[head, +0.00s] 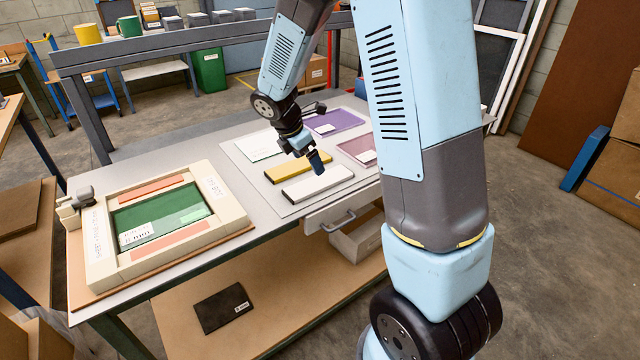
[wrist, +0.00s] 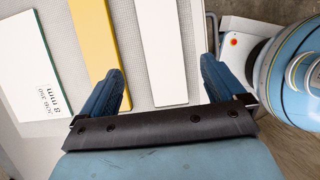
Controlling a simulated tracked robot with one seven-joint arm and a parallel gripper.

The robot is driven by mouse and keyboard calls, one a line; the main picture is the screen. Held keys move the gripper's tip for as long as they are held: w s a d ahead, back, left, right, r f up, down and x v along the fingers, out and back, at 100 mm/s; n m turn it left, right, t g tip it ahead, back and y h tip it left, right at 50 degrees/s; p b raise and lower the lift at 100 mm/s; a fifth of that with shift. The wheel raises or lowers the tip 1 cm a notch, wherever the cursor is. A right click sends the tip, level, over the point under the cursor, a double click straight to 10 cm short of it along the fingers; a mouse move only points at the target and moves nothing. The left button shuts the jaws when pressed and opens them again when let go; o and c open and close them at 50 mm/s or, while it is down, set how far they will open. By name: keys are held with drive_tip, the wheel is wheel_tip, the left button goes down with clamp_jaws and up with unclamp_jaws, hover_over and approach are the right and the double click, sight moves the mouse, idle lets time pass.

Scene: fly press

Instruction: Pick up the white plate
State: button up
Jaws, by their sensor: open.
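A long narrow white plate (head: 318,184) with dark edges lies flat on the pale mat, nearest the table's front edge. In the wrist view the white plate (wrist: 153,45) runs between the fingers of my gripper (wrist: 162,70). My gripper (head: 317,162) is open, pointing down over this plate, with nothing held. The picture does not clearly show how high the fingertips are above it. A yellow plate (head: 300,166) lies parallel beside it, also seen near the left finger (wrist: 97,35). A wider white, green-edged, labelled sheet (head: 262,145) lies beyond; its label reads 8 mm in the wrist view (wrist: 27,75).
A purple plate (head: 335,122) and a pink plate (head: 358,150) lie farther along the mat. A cream frame (head: 100,240) with a green panel fills the table's left part. A drawer with a handle (head: 338,222) is under the front edge. A grey rail (head: 190,57) runs behind.

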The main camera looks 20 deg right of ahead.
sight(318, 181)
drive_tip(key=shift+x, duration=4.15)
drive_tip(key=shift+s+a, duration=0.15)
drive_tip(key=shift+c, duration=0.2)
drive_tip(key=shift+f, duration=0.1)
drive_tip(key=c, duration=1.2)
